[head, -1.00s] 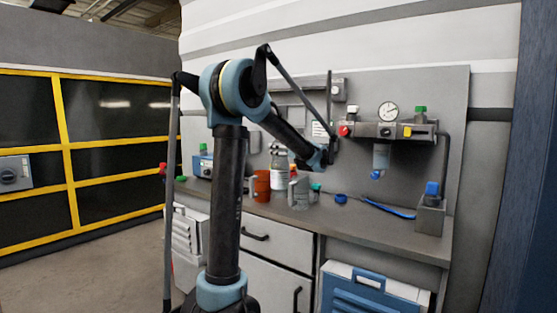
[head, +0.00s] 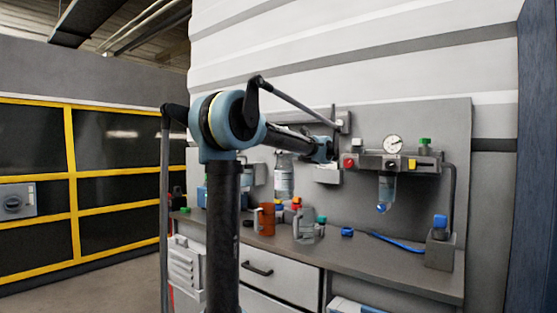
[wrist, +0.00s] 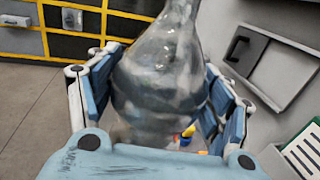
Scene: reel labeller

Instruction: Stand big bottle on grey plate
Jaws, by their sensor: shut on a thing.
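The big bottle (head: 284,180) is clear, with a pale label. It hangs upright above the workbench in the head view, clear of the bench top. In the wrist view the bottle (wrist: 160,85) fills the space between the blue pads of my gripper (wrist: 160,64), which is shut on its body. The bottle's neck points to the top of that picture. In the head view my arm's wrist lies just right of the bottle, and the fingers are too small to make out. I cannot pick out the grey plate for certain in either view.
A gauge unit (head: 393,145) sticks out from the back panel.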

